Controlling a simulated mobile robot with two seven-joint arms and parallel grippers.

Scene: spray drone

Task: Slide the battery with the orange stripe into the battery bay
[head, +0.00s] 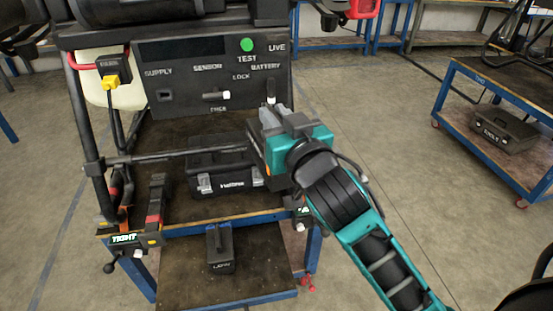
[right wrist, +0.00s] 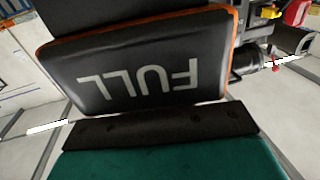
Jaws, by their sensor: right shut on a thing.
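My right gripper (head: 276,122) is in front of the right part of the drone's dark control panel (head: 185,85) in the head view. It is shut on the battery with the orange stripe (head: 256,152). In the right wrist view this battery (right wrist: 150,72) shows an upside-down "FULL" and an orange edge, close beyond the gripper. The panel carries the label "BATTERY" above an upright white-tipped lever (head: 270,90). The battery bay is not clearly visible; my gripper and the held battery cover that area. I do not see my left gripper.
Another dark battery (head: 220,250) stands on the lower shelf (head: 262,272). A green round light (head: 247,45) is on the panel. The floor at right is clear up to a blue cart (head: 480,130).

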